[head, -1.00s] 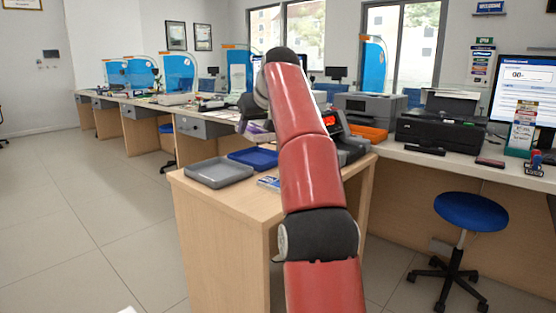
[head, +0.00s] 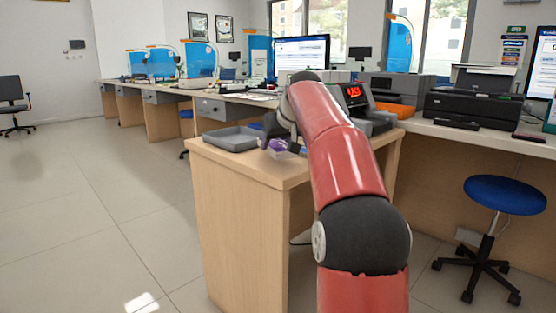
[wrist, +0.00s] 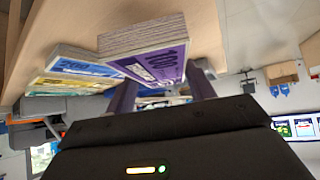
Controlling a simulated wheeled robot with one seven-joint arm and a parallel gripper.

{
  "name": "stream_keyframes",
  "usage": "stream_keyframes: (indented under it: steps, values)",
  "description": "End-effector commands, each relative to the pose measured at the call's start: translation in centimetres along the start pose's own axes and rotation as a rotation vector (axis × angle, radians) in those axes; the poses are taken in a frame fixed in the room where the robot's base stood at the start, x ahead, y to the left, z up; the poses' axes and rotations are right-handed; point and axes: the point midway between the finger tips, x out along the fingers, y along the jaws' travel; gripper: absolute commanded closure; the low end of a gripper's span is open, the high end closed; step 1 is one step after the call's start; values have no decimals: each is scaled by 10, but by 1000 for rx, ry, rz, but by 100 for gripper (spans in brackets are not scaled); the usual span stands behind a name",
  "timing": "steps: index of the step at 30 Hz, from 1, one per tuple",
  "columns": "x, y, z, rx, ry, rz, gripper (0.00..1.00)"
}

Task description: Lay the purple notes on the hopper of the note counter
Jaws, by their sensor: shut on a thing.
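The purple notes (wrist: 150,58), a thick banded stack marked 100, are between my gripper's fingers (wrist: 163,88) in the wrist view. In the head view the purple notes (head: 278,145) show small below my gripper (head: 280,138), near the desk's front edge, right of the grey tray. My gripper is shut on them. The note counter (head: 380,118), dark grey with a red lit display, stands on the desk behind and right of my arm. My arm hides its left part, and I cannot make out its hopper.
Blue notes (wrist: 85,66) and yellow notes (wrist: 65,82) show beside the purple stack. A black printer (head: 470,110) and a blue stool (head: 505,195) are to the right.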

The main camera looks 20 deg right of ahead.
Motion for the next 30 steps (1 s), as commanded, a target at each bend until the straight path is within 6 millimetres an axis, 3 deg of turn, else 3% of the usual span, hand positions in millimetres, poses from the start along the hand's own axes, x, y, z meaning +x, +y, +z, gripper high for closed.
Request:
stream_keyframes:
  steps: [6, 18, 19, 21, 24, 30]
  values:
    - [21, 0, 22, 0, 0, 0, 74]
    - [24, 0, 24, 0, 0, 0, 74]
    - [24, 0, 24, 0, 0, 0, 44]
    - [24, 0, 24, 0, 0, 0, 34]
    - [24, 0, 24, 0, 0, 0, 24]
    - [24, 0, 24, 0, 0, 0, 24]
